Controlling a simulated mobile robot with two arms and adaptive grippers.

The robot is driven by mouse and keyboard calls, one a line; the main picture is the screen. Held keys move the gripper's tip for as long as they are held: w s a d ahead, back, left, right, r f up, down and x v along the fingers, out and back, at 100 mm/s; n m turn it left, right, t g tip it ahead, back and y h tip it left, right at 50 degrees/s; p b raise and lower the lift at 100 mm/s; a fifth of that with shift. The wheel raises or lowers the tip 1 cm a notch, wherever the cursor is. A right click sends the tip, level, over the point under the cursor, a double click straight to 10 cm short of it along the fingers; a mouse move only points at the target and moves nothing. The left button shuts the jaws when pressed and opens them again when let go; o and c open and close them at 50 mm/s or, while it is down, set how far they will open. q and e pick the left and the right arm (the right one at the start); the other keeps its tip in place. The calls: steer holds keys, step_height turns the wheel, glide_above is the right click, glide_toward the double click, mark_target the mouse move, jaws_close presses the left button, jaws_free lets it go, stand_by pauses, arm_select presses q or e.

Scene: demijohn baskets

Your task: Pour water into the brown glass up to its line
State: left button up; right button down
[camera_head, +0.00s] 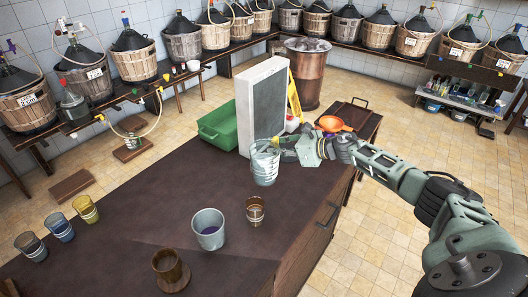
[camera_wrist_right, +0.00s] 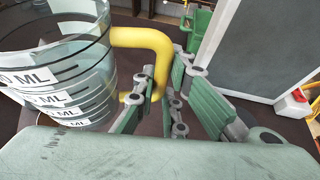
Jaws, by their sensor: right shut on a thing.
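My right gripper (camera_head: 290,150) is shut on the yellow handle (camera_wrist_right: 145,45) of a clear measuring jug (camera_head: 265,165). The jug is upright over the dark table (camera_head: 130,215), and its ML marks show in the wrist view (camera_wrist_right: 60,75). I cannot tell how much water is in it. A brown glass (camera_head: 167,262) stands on a round brown coaster (camera_head: 176,282) near the front. Another brownish glass (camera_head: 255,212) with a pale band stands nearer the jug, beyond the grey bucket. My left gripper is not in view.
A grey bucket (camera_head: 209,238) stands between the two brownish glasses. Grey (camera_head: 30,246), blue (camera_head: 59,227) and yellow (camera_head: 86,209) glasses stand at left. Behind the jug are a grey upright panel (camera_head: 266,105), a green crate (camera_head: 217,125) and an orange funnel (camera_head: 333,124). The table's middle-left is clear.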

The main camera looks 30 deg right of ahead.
steer(key=shift+s+d+f+b, duration=0.1)
steer(key=shift+f+b, duration=0.6)
steer(key=shift+f, duration=0.3)
steer(key=shift+f+b, duration=0.4)
steer(key=shift+f, duration=0.35)
steer(key=shift+w+d+r+p, duration=0.15)
steer(key=shift+w+r+p, duration=0.05)
steer(key=shift+r+p, duration=0.45)
steer(key=n+t+h, duration=0.1)
steer(key=n, duration=0.2)
steer(key=r+n+t+h+b, duration=0.1)
steer(key=n+t+h, duration=0.1)
steer(key=n, duration=0.1)
steer(key=shift+r, duration=0.1)
